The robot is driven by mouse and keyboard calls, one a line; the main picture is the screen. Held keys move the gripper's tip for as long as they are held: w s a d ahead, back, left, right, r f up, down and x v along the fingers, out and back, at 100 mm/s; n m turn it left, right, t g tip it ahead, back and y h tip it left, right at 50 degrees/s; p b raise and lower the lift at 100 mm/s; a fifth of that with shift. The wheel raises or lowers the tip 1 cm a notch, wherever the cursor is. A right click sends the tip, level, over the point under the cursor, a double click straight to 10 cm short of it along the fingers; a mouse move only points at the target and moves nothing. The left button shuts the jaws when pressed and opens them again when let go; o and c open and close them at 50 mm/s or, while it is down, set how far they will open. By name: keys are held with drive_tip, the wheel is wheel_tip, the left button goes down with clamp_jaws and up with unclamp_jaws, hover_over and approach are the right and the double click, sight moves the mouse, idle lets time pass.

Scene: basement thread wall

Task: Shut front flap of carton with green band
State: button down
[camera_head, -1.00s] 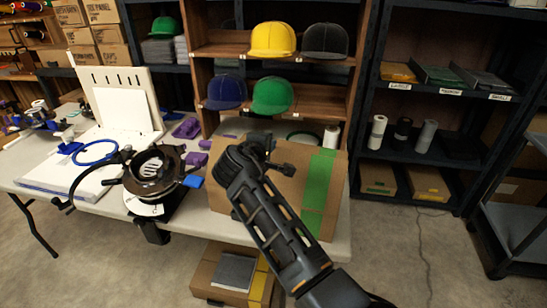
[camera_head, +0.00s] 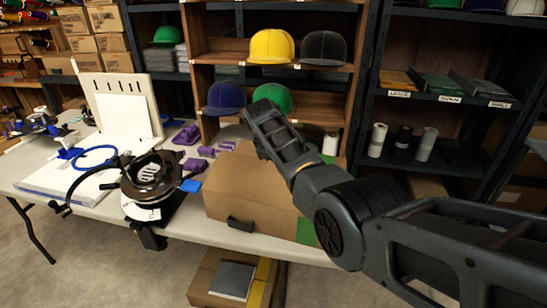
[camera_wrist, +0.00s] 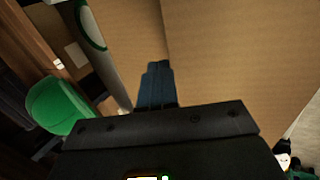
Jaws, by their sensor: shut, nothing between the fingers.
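The brown carton (camera_head: 235,208) stands at the front edge of the table. Its green band (camera_head: 306,231) shows low on the front beside my arm, and a green strip (camera_head: 327,158) shows behind. The front flap (camera_head: 245,172) slopes up and back from the front edge, partly folded over. My arm crosses in front of the carton's right side and hides part of the flap and band. My gripper (camera_wrist: 157,66) is shut and empty in the wrist view, with its tips close against cardboard (camera_wrist: 235,50); whether they touch, I cannot tell.
A shelf with a yellow cap (camera_head: 271,46), a dark cap (camera_head: 323,48) and a green cap (camera_head: 272,96) stands close behind the carton. The green cap also shows in the wrist view (camera_wrist: 58,105). A cap press (camera_head: 150,180) stands left on the table (camera_head: 190,222).

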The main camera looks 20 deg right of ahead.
drive_tip(key=shift+w+d+f+b, duration=0.15)
drive_tip(key=shift+f+b, duration=0.35)
drive_tip(key=shift+f, duration=0.4)
idle(0.3)
